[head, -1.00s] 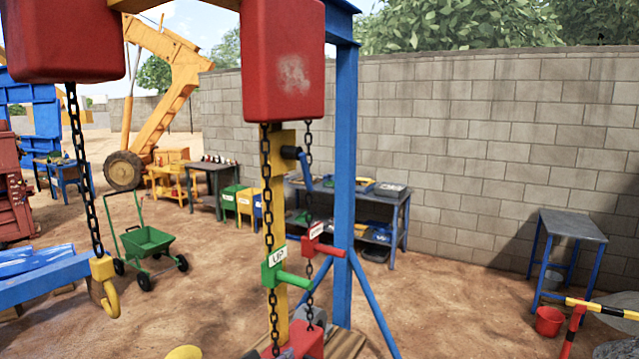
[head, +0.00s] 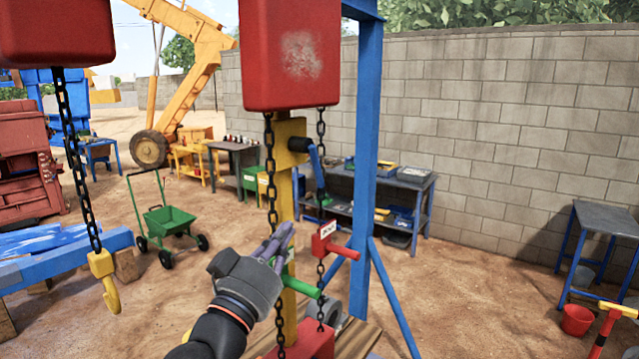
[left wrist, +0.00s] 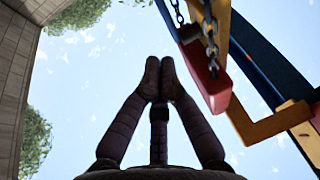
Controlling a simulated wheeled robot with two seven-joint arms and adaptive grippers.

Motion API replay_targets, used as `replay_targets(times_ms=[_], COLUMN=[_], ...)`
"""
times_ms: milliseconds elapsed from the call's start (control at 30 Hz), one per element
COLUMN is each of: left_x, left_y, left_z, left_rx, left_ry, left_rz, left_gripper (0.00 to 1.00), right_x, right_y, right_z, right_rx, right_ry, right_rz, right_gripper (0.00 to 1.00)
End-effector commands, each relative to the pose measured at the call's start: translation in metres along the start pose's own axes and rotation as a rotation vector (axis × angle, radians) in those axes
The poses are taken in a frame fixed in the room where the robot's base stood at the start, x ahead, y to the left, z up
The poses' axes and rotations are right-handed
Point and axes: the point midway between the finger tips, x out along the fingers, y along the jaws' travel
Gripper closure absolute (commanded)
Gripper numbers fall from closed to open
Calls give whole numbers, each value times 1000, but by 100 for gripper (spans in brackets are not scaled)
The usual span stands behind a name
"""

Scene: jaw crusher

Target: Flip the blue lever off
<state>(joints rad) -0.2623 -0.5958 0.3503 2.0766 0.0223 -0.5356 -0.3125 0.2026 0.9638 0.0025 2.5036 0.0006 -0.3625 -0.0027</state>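The blue lever (head: 318,172) hangs from a black pivot on the upper part of the yellow post (head: 285,190), slanting down to the right. My left gripper (head: 284,236) has come in from the bottom, lower than the blue lever and to its left in the picture, apart from it. Its fingertips meet in the left wrist view (left wrist: 158,75), with nothing visible between them. The gripper partly hides the green lever (head: 302,287) and its label. My right gripper is not in view.
A red lever (head: 340,249) sits right of the post. Chains (head: 270,170) hang close to the post from a red block (head: 290,55). A blue upright (head: 364,150) stands behind, and a yellow hook (head: 108,280) hangs at left. A blue-legged table (head: 398,180) stands by the wall.

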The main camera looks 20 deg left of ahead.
Motion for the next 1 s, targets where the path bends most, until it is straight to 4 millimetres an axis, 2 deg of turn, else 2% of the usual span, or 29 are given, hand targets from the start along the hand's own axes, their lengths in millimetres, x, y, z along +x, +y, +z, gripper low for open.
replay_targets(times_ms=[233, 367, 1000], left_x=[2, 10, 108], left_y=[0, 0, 0], left_z=[1, 1, 1], left_rx=[0, 0, -1], left_ry=[-2, -3, -4], left_rz=[0, 0, 0], left_gripper=[100, 100, 100], right_x=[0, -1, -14], right_y=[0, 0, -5], right_z=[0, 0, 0], right_rx=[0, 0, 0], right_ry=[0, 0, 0], right_rz=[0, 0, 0], right_gripper=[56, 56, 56])
